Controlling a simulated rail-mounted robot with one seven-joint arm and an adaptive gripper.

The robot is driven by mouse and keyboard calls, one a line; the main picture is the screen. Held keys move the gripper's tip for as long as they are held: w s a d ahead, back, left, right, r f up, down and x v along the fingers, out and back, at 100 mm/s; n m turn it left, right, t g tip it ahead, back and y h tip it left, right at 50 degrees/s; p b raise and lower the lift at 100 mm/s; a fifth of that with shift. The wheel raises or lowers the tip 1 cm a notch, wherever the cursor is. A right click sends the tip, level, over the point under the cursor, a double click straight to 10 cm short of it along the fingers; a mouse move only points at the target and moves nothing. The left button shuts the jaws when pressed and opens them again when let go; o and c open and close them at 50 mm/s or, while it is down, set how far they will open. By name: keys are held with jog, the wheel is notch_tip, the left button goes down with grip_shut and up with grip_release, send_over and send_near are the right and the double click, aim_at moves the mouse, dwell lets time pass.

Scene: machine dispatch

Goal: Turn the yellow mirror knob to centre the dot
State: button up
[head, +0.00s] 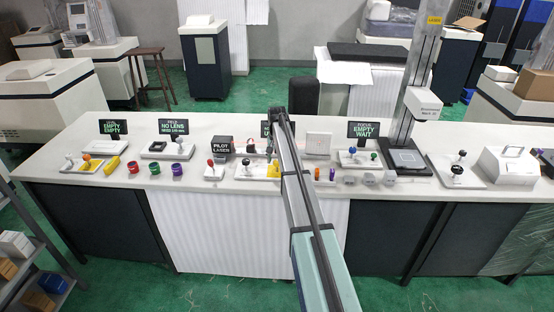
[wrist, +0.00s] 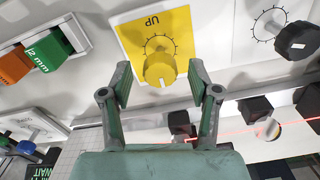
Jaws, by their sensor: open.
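The yellow mirror knob (wrist: 160,68) stands on a yellow plate (wrist: 128,38) marked UP in the wrist view. A white line marks the knob's face, and a dial of ticks surrounds its base. My gripper (wrist: 159,75) is open, with one finger on each side of the knob and visible gaps between. In the head view my arm hides most of this station; a bit of the yellow plate (head: 273,171) shows beside it. A white target screen (head: 318,143) stands right of my arm; I cannot make out a dot on it.
A black knob (wrist: 297,40) with its own dial is beside the yellow plate. Black mounts, a round mirror (wrist: 267,128) and a thin red beam (wrist: 235,134) lie below it. The pilot laser sign (head: 221,146) is left of my arm. Green and orange blocks (wrist: 49,53) lie left.

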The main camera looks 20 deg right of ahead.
jog(key=shift+f, duration=0.1)
jog(key=c, duration=1.2)
jog(key=shift+o, duration=0.2)
jog(key=shift+n, duration=0.3)
jog(key=n+b, duration=0.1)
jog(key=n, duration=0.1)
jog(key=shift+f+n, duration=0.1)
jog(key=shift+n, duration=0.2)
jog(key=n+b, duration=0.1)
jog(key=n, duration=0.3)
jog(key=shift+b, duration=0.3)
jog(key=n+b, duration=0.1)
jog(key=n, duration=0.3)
jog(key=shift+n, duration=0.4)
jog(key=shift+d+n, duration=0.1)
jog(key=shift+n, duration=1.8)
